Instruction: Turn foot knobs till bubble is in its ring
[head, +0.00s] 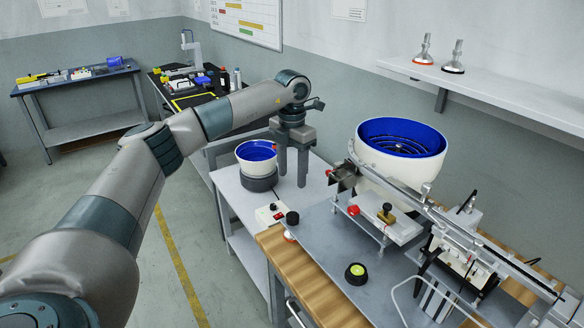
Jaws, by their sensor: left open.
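A round bubble level (357,270) with a yellow-green face in a black housing sits on the grey base plate (325,250). Its bubble and ring are too small to tell apart. My left gripper (293,176) is open, points down and is empty, behind and above the black knob. My right gripper is not in view.
A small blue bowl feeder (257,152) stands just left of my left gripper. A large blue bowl (401,140) and a sloping rail (470,240) stand on the right. A white control box (270,213) lies beside the black knob. The wooden bench (300,275) has a clear front edge.

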